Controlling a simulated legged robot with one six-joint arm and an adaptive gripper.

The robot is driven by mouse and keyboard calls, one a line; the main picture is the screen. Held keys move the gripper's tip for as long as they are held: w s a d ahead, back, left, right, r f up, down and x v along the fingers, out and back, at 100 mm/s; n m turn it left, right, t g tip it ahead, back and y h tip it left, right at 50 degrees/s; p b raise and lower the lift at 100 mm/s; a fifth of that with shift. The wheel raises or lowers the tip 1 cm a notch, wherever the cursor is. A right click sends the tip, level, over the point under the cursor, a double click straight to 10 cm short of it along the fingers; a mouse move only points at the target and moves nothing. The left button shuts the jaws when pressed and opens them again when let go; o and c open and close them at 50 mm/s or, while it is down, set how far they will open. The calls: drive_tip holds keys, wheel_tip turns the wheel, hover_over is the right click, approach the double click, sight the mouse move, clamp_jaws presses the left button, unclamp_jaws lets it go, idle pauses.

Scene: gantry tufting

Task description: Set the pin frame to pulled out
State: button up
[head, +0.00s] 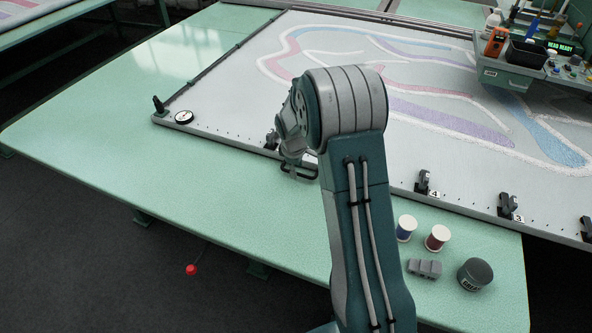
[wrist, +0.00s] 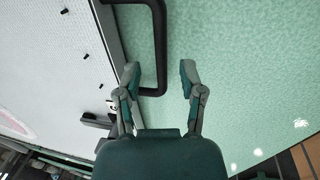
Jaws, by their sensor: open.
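The pin frame (head: 225,131) is a wide grey frame with pale tufted cloth on the green table. A black U-shaped handle (head: 302,176) sticks out from its front edge. The handle is large in the wrist view (wrist: 161,40), beside the frame's dark edge. My gripper (wrist: 160,78) is open, with one fingertip on each side of the handle's outer bar, near its lower corner in that view. A gap shows between the bar and the right finger; contact on the left is unclear. In the head view my gripper (head: 292,155) is just above the handle, partly hidden by my arm.
Clamps, including one by tag 4 (head: 423,183), line the frame's front edge. A round gauge (head: 183,117) sits at its left corner. Thread spools (head: 437,238), a grey block (head: 425,268) and a dark jar (head: 475,274) stand at front right. The table's left front is clear.

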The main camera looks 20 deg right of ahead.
drive_tip(key=shift+w+d+f, duration=0.1)
drive_tip(key=shift+d+f, duration=0.25)
drive_tip(key=shift+f, duration=0.4)
drive_tip(key=shift+a, duration=0.5)
clamp_jaws()
drive_tip(key=shift+s+a+f, duration=0.1)
drive_tip(key=shift+s+a, duration=0.15)
drive_tip(key=shift+s, duration=0.2)
drive_tip(key=shift+s+a+f, duration=0.1)
drive_tip(key=shift+s+a, duration=0.15)
drive_tip(key=shift+s, duration=0.2)
unclamp_jaws()
drive_tip(key=shift+r, duration=0.15)
drive_tip(key=shift+r, duration=0.1)
